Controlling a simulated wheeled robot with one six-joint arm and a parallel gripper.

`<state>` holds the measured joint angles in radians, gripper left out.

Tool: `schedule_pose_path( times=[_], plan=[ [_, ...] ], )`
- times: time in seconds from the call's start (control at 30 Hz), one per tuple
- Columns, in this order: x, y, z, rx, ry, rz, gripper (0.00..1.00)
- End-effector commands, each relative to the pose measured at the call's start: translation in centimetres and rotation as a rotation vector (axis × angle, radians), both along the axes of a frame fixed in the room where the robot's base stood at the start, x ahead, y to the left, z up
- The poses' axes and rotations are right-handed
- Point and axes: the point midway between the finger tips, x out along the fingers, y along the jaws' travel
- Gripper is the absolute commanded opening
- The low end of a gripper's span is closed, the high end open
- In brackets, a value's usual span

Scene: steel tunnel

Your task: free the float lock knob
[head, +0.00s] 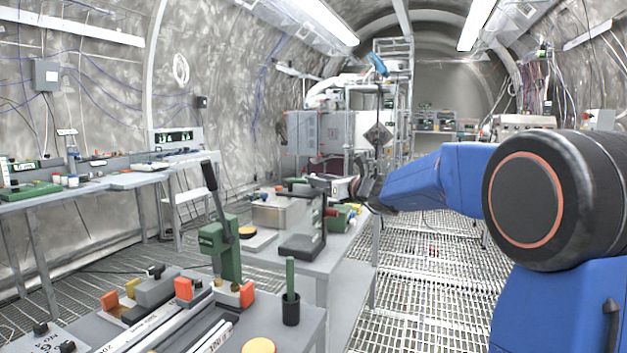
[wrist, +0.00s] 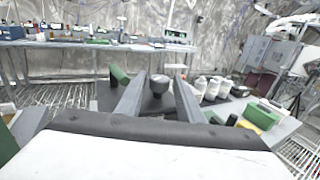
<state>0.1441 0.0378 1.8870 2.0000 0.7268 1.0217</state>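In the wrist view a dark round knob (wrist: 160,84) with a grey top stands on a dark body. It appears between the two fingers of my gripper (wrist: 158,98). It looks like the float lock knob, but no label is readable. The fingers are apart, with visible gaps to the knob on both sides. I cannot tell whether the knob is at fingertip depth. In the head view my gripper (head: 358,188) is over the middle bench, near a dark upright stand (head: 305,240); the knob cannot be made out there.
White bottles (wrist: 213,88) and a green-yellow block (wrist: 262,115) are right of the fingers. In the head view, a green lever press (head: 222,245) and a dark cup (head: 291,310) stand on the near bench. Open grating floor (head: 420,300) lies right of the benches.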

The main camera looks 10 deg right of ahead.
Motion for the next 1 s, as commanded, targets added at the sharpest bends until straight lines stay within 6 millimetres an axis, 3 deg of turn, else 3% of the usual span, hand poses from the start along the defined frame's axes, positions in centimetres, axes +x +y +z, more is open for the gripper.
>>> schedule_pose_path(
  times=[0.2, 0.57, 0.6, 0.73, 1.0],
  plan=[
    [1.9, 1.1, 0.0, 0.000, 0.000, 0.001, 0.34],
    [2.3, 1.3, 0.0, 0.000, 0.000, 0.000, 0.34],
    [2.3, 1.3, 0.0, 0.000, 0.000, 0.000, 0.32],
    [2.3, 1.3, 0.0, 0.000, 0.000, 0.000, 0.04],
    [2.4, 1.2, 0.0, -0.001, 0.000, 0.015, 0.04]
  ],
)
